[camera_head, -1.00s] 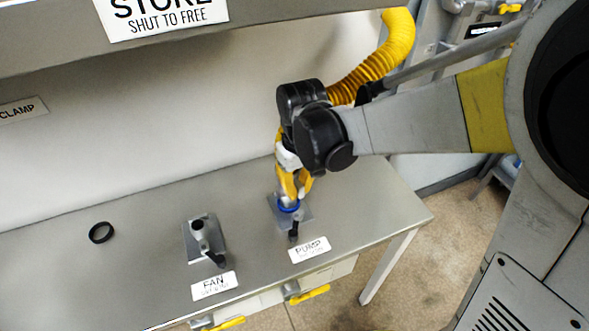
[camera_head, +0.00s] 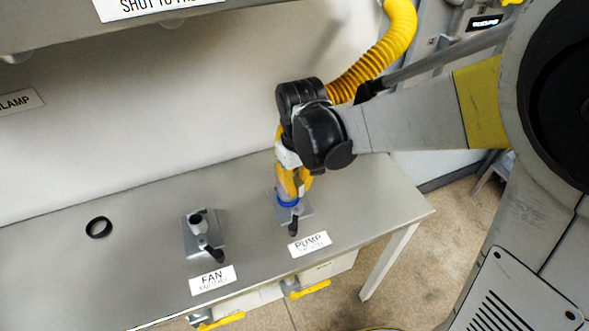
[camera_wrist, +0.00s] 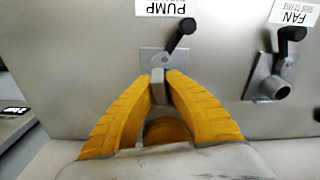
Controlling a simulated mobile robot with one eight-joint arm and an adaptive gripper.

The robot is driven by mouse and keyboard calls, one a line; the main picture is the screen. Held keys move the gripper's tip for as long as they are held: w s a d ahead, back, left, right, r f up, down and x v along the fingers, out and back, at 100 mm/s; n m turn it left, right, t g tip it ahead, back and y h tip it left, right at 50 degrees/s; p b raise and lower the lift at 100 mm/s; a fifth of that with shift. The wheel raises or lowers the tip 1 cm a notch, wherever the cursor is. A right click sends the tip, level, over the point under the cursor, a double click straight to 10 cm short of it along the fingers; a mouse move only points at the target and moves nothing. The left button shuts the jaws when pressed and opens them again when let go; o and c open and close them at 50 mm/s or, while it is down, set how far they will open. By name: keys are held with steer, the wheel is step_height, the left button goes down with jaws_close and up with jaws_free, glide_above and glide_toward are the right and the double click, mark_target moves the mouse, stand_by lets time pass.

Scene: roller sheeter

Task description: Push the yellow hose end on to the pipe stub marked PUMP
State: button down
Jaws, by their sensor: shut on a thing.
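My gripper (camera_head: 291,183) points down over the stub behind the PUMP label (camera_head: 309,244). Its yellow fingers are closed around the hose end, which also shows between them in the wrist view (camera_wrist: 167,130). A blue collar (camera_head: 287,202) shows just below the fingertips, at the grey PUMP base plate (camera_head: 305,213). The fingers and collar hide the stub, so I cannot tell how far the hose end sits over it. The yellow ribbed hose (camera_head: 376,68) runs from the upper right down behind my wrist. The black PUMP lever (camera_wrist: 181,34) stands beside the stub.
The FAN stub (camera_head: 196,219) stands bare to the left, with its own black lever (camera_head: 214,254). A loose black ring (camera_head: 99,227) lies farther left on the grey bench (camera_head: 145,262). A shelf overhangs at the top left.

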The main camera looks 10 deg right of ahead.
steer(key=shift+f, duration=0.4)
steer(key=shift+f+b, duration=0.2)
steer(key=shift+b, duration=0.2)
steer(key=c, duration=1.5)
jaws_free()
step_height(320, 180, up, 12)
steer(key=shift+s+d+r, duration=0.1)
steer(key=shift+s, duration=0.05)
steer(key=s+d+m+t, duration=0.5)
steer(key=s+d, duration=0.5)
steer(key=d, duration=0.2)
steer(key=shift+d+f+m+t, duration=0.3)
steer(key=shift+d+f+t, duration=0.1)
steer(key=shift+t, duration=0.5)
